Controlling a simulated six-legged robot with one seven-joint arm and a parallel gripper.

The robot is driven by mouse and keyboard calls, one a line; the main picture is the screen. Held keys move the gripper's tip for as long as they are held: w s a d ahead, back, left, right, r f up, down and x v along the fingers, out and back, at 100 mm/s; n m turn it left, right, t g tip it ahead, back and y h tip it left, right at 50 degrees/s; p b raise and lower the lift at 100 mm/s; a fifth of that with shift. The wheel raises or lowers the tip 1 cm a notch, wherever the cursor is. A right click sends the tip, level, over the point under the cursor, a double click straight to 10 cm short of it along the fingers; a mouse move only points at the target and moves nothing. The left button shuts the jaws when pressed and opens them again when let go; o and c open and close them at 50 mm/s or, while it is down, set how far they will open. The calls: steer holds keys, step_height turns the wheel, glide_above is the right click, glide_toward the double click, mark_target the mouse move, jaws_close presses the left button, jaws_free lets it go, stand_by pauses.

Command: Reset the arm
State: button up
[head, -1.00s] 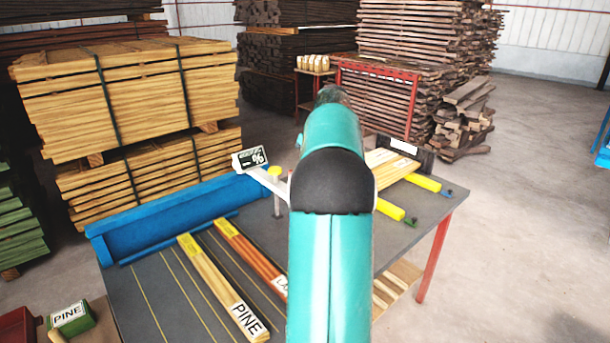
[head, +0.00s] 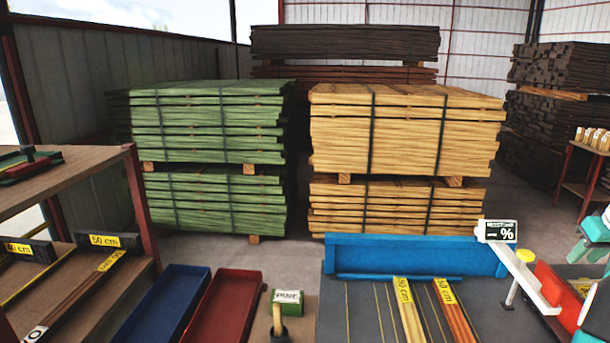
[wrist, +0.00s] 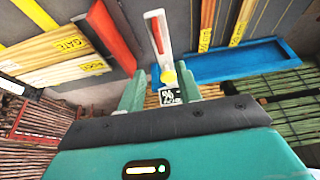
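Beyond the gap is a white device with a dark % display (wrist: 170,96), a yellow knob (wrist: 169,77) and a red stripe. The same white % device (head: 497,231) stands at the right end of the blue trough in the head view.
The blue trough (head: 395,254) backs a dark table with yellow-labelled strips (head: 409,315). A red tray (head: 226,305) and a blue tray (head: 165,305) lie left of it, beside a PINE block (head: 287,297). A shelf (head: 75,185) stands at far left. Lumber stacks fill the back.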

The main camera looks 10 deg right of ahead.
steer(key=w+a+r+n, duration=0.1)
steer(key=w+a+r, duration=0.1)
steer(key=a, duration=1.3)
steer(key=w+a+r, duration=0.2)
steer(key=a, duration=1.4)
steer(key=s+a+f, duration=0.3)
steer(key=s+a, duration=0.2)
steer(key=a, duration=0.2)
steer(key=s+a+f+n, duration=0.1)
steer(key=s+a+f, duration=0.2)
steer(key=s+a, duration=0.2)
steer(key=s+a+f+n+t+y, duration=0.1)
steer(key=s+a+f, duration=0.3)
steer(key=a, duration=0.7)
steer(key=shift+s+a, duration=0.2)
steer(key=shift+s, duration=0.45)
steer(key=shift+d, duration=0.15)
